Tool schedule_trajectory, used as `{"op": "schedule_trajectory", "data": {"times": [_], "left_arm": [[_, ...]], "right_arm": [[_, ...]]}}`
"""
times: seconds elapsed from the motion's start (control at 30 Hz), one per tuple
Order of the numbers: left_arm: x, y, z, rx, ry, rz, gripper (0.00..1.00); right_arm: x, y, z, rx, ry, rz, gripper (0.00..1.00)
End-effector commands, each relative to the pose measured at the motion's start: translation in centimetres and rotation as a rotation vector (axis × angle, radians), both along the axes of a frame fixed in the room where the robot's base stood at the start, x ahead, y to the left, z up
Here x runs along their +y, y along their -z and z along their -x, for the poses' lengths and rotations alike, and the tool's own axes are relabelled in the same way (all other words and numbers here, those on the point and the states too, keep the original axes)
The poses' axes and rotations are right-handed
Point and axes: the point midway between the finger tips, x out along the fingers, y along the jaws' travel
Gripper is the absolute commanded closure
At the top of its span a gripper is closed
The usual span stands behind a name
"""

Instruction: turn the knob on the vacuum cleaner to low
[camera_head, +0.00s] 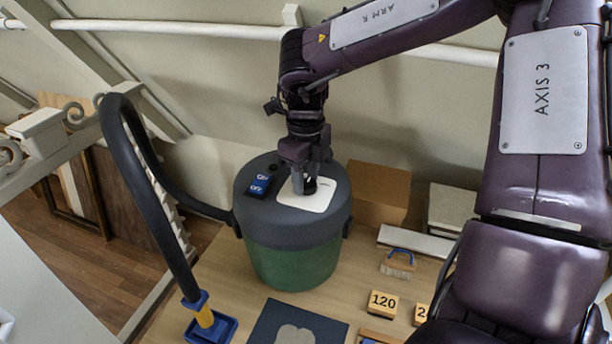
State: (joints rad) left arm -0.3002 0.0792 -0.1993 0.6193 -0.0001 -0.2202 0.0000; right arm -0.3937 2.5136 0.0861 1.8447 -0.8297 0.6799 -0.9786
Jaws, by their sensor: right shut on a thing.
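The vacuum cleaner (292,262) has a green drum and a dark grey lid, and stands upright on a wooden table. A white plate (318,203) lies on the right part of its lid. My right gripper (311,187) points straight down over this plate and is shut on the small dark knob, which its fingers mostly hide. I cannot read the knob's setting. A blue switch (261,185) with white lettering sits on the left of the lid. My left gripper is not in view.
A black hose (145,195) arches from the lid's left side down to a blue and yellow floor nozzle (207,322). A cardboard box (378,193) stands behind right.

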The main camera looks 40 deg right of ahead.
Motion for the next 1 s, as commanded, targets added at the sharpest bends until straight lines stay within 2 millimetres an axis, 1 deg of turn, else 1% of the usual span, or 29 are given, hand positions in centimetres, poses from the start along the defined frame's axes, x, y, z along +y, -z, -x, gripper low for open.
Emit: {"op": "schedule_trajectory", "data": {"times": [0.3,0.6,0.8,1.0], "left_arm": [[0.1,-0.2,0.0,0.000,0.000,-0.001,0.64],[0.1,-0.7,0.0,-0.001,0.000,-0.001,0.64],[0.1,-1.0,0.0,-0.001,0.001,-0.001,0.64],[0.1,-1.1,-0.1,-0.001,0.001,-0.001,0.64]], "right_arm": [[0.1,-0.1,0.0,-0.002,-0.302,0.001,0.88],[0.2,-0.2,0.0,-0.002,-0.563,0.000,0.88],[0.2,-0.2,0.1,-0.002,-0.693,0.000,0.88],[0.3,-0.1,0.1,-0.002,-0.774,0.000,0.88]]}}
